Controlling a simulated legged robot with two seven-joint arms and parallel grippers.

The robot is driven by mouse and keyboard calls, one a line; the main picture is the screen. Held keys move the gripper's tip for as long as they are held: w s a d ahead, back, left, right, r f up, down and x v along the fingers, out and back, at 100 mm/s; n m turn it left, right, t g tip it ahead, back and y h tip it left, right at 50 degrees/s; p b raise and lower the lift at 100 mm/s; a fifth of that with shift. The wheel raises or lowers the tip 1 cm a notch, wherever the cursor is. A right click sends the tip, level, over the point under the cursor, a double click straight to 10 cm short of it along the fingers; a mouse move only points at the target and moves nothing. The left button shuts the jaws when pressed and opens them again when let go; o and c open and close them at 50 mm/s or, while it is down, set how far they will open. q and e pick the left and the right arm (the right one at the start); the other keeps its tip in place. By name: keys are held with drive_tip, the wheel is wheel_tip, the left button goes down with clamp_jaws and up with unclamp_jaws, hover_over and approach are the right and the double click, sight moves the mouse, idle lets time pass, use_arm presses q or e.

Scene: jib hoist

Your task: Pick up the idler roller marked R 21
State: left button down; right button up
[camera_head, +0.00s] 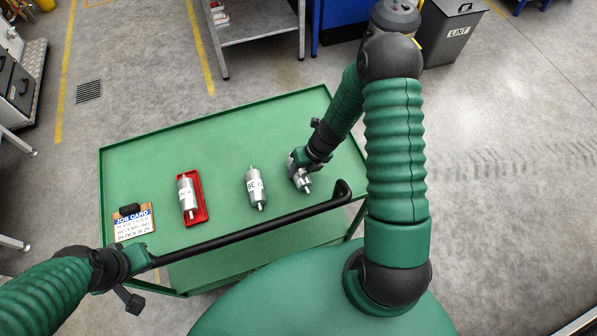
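Three silver rollers are on the green cart top (150,160). One roller (188,196) with a white label lies in a red tray (203,212). A second roller (254,187) lies on the bare top with a label I cannot read surely. The third roller (303,181) is at my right gripper (300,164), which reaches down onto it and covers much of it. Its marking is hidden, and I cannot tell whether the fingers are closed. My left gripper (140,259) is shut on the left end of the black cart handle (250,228).
A job card (133,222) with a black clip lies at the cart's left front corner. The back of the cart top is clear. A grey bench (255,22) and a grey bin marked LINT (455,35) stand beyond the cart.

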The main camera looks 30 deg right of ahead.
clamp_jaws()
